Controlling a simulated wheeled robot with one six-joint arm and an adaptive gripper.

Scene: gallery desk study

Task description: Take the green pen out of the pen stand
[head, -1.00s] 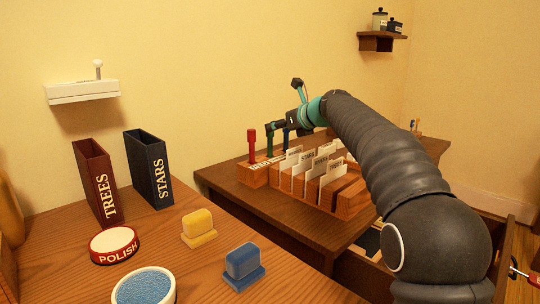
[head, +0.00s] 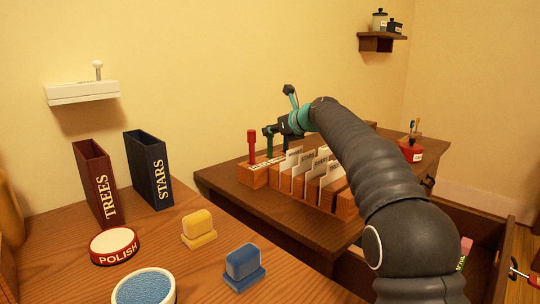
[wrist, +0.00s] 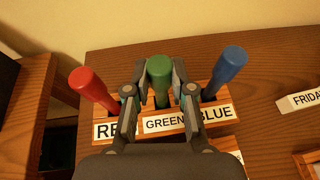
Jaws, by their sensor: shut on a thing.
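The wooden pen stand (wrist: 178,126) has labels reading RE..., GREEN and BLUE. The green pen (wrist: 159,68) stands upright at the GREEN label, between the red pen (wrist: 88,85) and the blue pen (wrist: 229,68). My gripper (wrist: 159,80) is shut on the green pen near its top, one finger on each side. In the head view the pen stand (head: 254,176) is on the desk, and my gripper (head: 272,134) is at the green pen, just right of the red pen (head: 252,145).
A card holder (head: 310,185) with several cards stands just right of the pen stand. The desk (head: 225,182) has a bare strip along its left. TREES (head: 97,185) and STARS (head: 150,170) boxes stand on the nearer table. An open drawer (head: 485,215) is at the right.

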